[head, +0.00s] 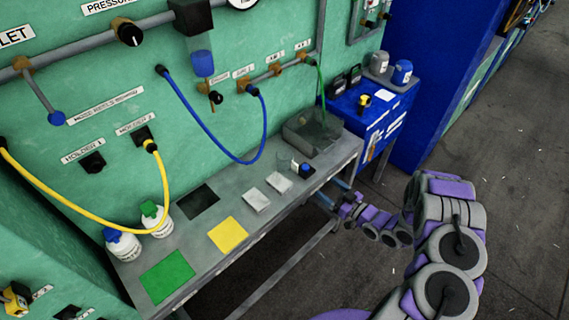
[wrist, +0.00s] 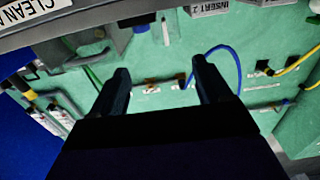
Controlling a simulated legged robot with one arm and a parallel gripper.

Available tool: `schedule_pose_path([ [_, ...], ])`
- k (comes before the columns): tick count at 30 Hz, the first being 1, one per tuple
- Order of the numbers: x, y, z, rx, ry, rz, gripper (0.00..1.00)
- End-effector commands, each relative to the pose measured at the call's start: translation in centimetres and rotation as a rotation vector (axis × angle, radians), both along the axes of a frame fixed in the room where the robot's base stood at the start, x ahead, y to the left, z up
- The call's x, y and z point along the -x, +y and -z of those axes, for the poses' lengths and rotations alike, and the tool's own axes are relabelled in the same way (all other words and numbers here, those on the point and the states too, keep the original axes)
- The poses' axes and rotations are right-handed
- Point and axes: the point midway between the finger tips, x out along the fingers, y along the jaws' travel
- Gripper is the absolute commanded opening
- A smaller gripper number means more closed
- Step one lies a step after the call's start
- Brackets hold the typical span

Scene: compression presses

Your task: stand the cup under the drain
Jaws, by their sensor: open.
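A clear cup (head: 284,159) appears to stand on the grey bench, left of a small blue-capped item; its outline is faint. The drain is hard to make out; a small fitting with a black knob (head: 215,97) sits below the blue filter bowl (head: 202,63) on the green wall. My gripper (head: 340,199) is low beside the bench's right front edge, apart from the cup. In the wrist view my gripper (wrist: 160,72) has its two dark fingers spread with nothing between them. I cannot surely pick out the cup in the wrist view.
The grey bench (head: 222,209) bears white bottles (head: 124,245), a green square (head: 167,277), a yellow square (head: 228,235), pale blocks (head: 257,199) and a grey bin (head: 308,137). A blue hose (head: 210,130) hangs above it. A blue cabinet (head: 366,112) stands at its right end.

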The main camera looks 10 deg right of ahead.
Motion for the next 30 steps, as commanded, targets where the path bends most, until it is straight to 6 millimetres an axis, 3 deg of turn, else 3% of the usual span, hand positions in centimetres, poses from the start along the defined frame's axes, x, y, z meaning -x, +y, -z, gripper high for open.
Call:
schedule_pose_path([
  [12,-5.8,5.8,0.0,0.017,0.001,-0.006,0.78],
  [18,-8.0,6.6,0.0,0.008,0.000,-0.002,0.78],
  [23,-8.6,6.7,0.0,0.004,0.002,0.000,0.78],
  [30,-10.5,9.6,-0.2,0.012,0.003,-0.005,0.78],
])
